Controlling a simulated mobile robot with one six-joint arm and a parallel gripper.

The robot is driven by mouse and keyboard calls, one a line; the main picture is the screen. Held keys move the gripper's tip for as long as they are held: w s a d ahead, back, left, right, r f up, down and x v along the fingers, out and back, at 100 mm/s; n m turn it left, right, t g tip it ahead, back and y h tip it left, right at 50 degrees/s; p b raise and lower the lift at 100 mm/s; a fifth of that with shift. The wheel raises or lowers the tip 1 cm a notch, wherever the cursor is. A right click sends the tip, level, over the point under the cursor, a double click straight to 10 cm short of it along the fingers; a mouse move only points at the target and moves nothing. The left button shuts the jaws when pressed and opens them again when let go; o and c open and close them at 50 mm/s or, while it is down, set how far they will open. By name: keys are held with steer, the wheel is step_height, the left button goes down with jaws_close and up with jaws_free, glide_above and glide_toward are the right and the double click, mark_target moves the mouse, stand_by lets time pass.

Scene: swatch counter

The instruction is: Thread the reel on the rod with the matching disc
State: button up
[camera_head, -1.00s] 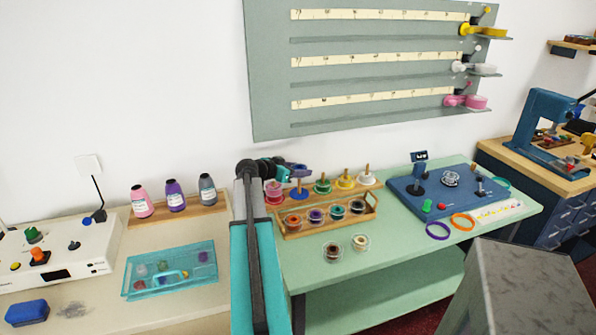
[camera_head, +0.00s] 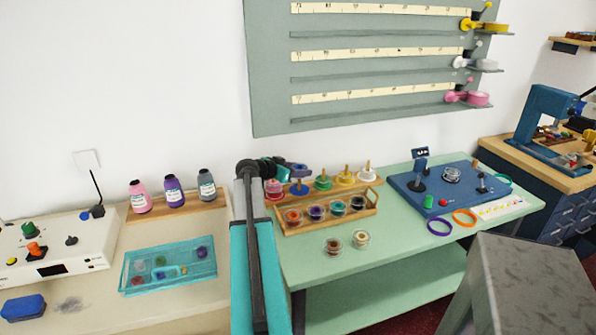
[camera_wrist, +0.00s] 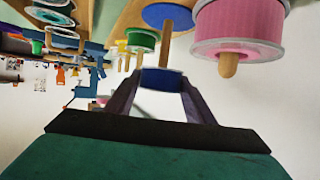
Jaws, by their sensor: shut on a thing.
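My gripper (camera_head: 297,171) is above the back row of the wooden rack on the green counter. In the wrist view my gripper (camera_wrist: 160,84) is shut on a blue reel (camera_wrist: 162,78), one finger on each side. A blue disc (camera_wrist: 166,16) with an upright wooden rod (camera_wrist: 165,46) is close by; the rod's end lines up with the reel. I cannot tell whether the tip is inside the reel's hole. In the head view the blue disc (camera_head: 299,189) lies just below my gripper.
A pink reel (camera_wrist: 238,26) sits on the neighbouring rod. Green (camera_head: 323,184), yellow (camera_head: 346,178) and white (camera_head: 366,175) ones stand to the right. The rack's front tray (camera_head: 330,222) holds several reels. Two loose reels (camera_head: 332,246) (camera_head: 361,239) lie in front.

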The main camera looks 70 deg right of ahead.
steer(key=shift+f+b, duration=0.3)
steer(key=shift+f, duration=0.05)
stand_by(0.3)
steer(key=o, duration=1.1)
steer(key=shift+r+p, duration=0.3)
steer(key=shift+r, duration=3.25)
steer(key=shift+w, duration=0.1)
